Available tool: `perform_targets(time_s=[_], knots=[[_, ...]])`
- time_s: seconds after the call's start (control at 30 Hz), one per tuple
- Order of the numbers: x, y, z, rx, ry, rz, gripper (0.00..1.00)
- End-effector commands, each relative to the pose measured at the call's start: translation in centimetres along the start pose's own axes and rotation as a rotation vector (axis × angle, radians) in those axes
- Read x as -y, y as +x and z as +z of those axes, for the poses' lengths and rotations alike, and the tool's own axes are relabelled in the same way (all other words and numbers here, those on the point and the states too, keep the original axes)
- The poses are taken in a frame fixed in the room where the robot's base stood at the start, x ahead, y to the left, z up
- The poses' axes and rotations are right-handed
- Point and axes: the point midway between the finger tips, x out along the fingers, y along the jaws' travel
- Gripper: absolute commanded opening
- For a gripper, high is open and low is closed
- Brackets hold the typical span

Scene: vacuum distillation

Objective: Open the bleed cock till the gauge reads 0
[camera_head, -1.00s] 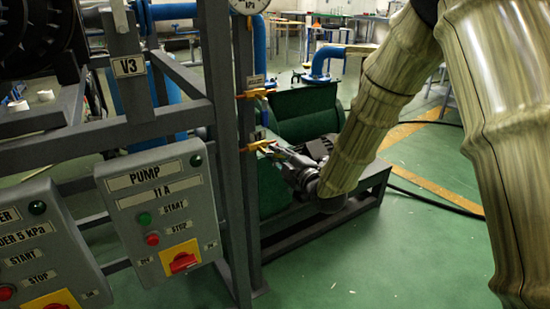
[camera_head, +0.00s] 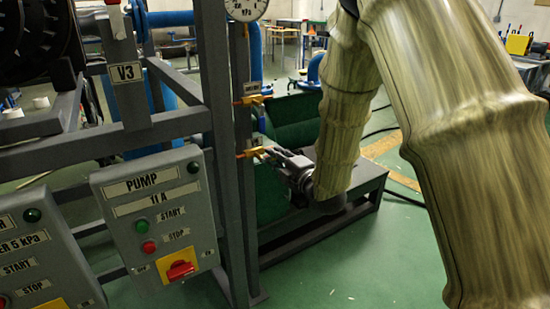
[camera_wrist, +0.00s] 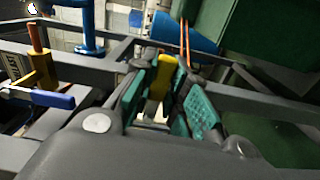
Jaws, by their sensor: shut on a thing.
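My gripper (camera_head: 277,155) is at the lower of two brass cocks (camera_head: 250,153) on the grey post. In the wrist view my gripper (camera_wrist: 162,92) is shut with its teal pads on both sides of a yellow piece (camera_wrist: 161,75), which looks like that cock's handle. The upper brass cock (camera_head: 250,99) sits above it, with a small label I cannot read. The gauge (camera_head: 246,8) is cut off at the top of the head view; "kPa" shows but I cannot read its needle. Which cock is the bleed cock I cannot tell.
The PUMP box (camera_head: 160,220) with buttons and a red switch stands at left of the post. A green machine (camera_head: 293,120) on a grey frame is behind the gripper. A blue-handled brass cock (camera_wrist: 40,85) is at left in the wrist view. Open green floor lies in front.

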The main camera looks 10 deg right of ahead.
Motion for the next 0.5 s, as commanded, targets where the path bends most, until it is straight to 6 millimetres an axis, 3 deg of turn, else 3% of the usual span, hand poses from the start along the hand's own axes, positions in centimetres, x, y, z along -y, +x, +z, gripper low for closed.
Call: perform_targets(time_s=[0.1, 0.13, 0.23, 0.5], knots=[[-0.12, 0.03, 0.13, 0.002, 0.000, 0.002, 0.00], [-0.12, 0.03, 0.12, 0.002, 0.000, 0.002, 0.20], [-0.10, 0.03, 0.09, 0.002, 0.000, 0.002, 0.38], [-0.02, 0.01, 0.01, 0.000, 0.001, 0.000, 0.38]])
